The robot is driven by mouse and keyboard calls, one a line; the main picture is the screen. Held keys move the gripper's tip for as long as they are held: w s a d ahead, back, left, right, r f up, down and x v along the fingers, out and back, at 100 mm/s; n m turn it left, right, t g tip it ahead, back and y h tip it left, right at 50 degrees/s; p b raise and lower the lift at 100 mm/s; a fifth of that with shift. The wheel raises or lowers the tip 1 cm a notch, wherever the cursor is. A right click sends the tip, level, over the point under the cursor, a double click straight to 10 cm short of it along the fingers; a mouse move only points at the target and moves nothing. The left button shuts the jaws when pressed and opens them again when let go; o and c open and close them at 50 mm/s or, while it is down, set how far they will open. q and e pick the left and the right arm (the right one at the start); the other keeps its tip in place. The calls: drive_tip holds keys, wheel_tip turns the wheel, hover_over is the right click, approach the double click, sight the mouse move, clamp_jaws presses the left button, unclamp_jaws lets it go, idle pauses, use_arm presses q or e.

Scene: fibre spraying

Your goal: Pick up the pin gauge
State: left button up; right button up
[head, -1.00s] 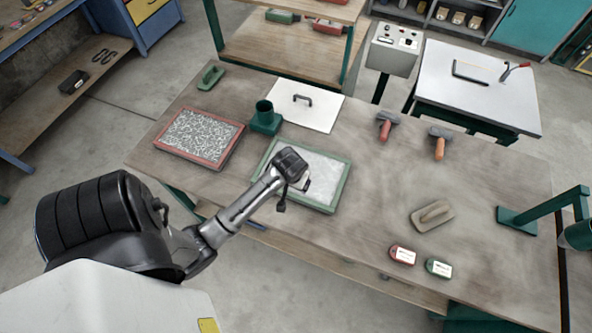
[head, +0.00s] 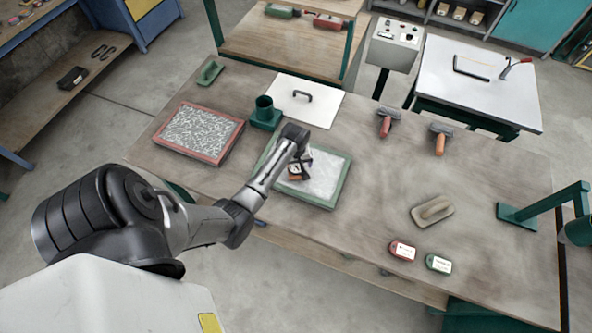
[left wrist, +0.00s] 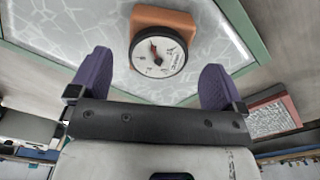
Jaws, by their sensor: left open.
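The pin gauge has a round white dial with a dark rim and needle, on an orange-brown block. In the left wrist view the pin gauge (left wrist: 160,52) lies on the green-framed pale panel. In the head view the pin gauge (head: 295,174) is partly hidden by my left gripper (head: 303,163). My left gripper is open and empty. In the left wrist view its two purple fingers (left wrist: 156,66) stand wide apart, one on each side of the dial and clear of it. My right gripper is not in view.
The green-framed panel (head: 335,174) lies on a wooden table (head: 350,245). A red-framed panel (head: 199,133) lies to its left. A green cup-shaped fixture (head: 265,113) and a white plate with a handle (head: 307,101) stand behind. Rollers, a float and two small boxes lie right.

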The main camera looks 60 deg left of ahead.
sight(296, 168)
use_arm(q)
drive_tip(key=shift+d+f, duration=0.1)
drive_tip(key=shift+f, duration=2.85)
drive_tip(key=c, duration=1.2)
drive_tip(key=shift+r, duration=0.1)
